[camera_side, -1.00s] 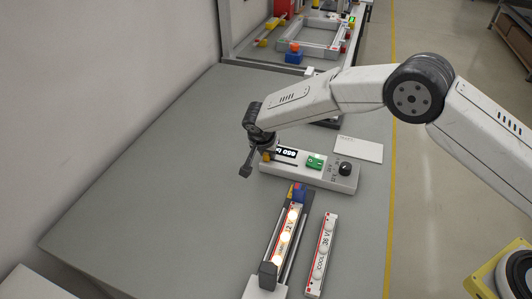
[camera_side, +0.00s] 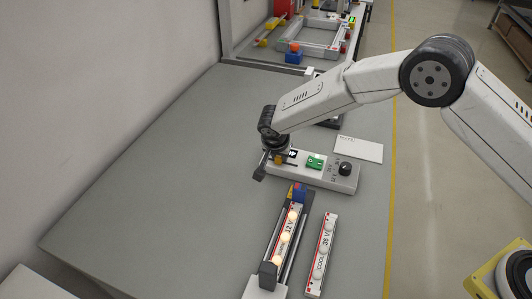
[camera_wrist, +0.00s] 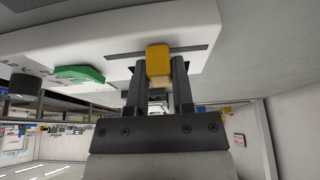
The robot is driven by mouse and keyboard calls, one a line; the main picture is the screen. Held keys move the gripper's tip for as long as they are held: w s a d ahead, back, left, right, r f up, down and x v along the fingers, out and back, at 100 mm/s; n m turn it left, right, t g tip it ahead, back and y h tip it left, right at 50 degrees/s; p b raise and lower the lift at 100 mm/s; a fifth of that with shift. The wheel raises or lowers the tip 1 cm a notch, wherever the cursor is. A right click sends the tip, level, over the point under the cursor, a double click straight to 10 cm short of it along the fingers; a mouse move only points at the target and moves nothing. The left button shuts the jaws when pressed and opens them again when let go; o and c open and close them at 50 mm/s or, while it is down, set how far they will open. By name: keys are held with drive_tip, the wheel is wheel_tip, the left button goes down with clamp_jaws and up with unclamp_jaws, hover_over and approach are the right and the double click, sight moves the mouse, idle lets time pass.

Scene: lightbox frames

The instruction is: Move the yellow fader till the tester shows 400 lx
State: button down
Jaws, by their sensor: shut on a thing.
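The yellow fader (camera_wrist: 158,58) sits in a dark slot of the white control box (camera_wrist: 60,45) in the wrist view. My gripper (camera_wrist: 159,72) is shut on it, one dark finger on each side. In the side view the fader shows as a small yellow patch (camera_side: 279,160) under my wrist, at the left part of the box (camera_side: 325,177). The box's small black display (camera_side: 293,154) is mostly hidden by my arm, so its reading cannot be made out.
The box also carries a green part (camera_side: 314,162) and a black knob (camera_side: 345,169). A lit 12 V lamp strip (camera_side: 288,235) lies in a dark-railed holder in front, beside a loose 36 V strip (camera_side: 321,255). A white card (camera_side: 358,149) lies behind. The left tabletop is clear.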

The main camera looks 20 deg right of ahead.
drive_tip(key=shift+c, duration=2.4)
unclamp_jaws()
drive_tip(key=v, duration=0.7)
drive_tip(key=shift+r, duration=0.35)
drive_tip(key=shift+s+a, duration=0.1)
drive_tip(key=shift+s, duration=0.05)
drive_tip(key=s+d+r+n+y, duration=0.1)
drive_tip(key=s+d+n, duration=0.3)
drive_tip(key=s+d, duration=0.6)
drive_tip(key=s+d+r+n+y, duration=0.2)
drive_tip(key=s+d+n, duration=0.3)
drive_tip(key=s+d, duration=0.4)
drive_tip(key=shift+s+d+r+g, duration=0.35)
drive_tip(key=shift+s+r, duration=0.5)
drive_tip(key=shift+s, duration=2.25)
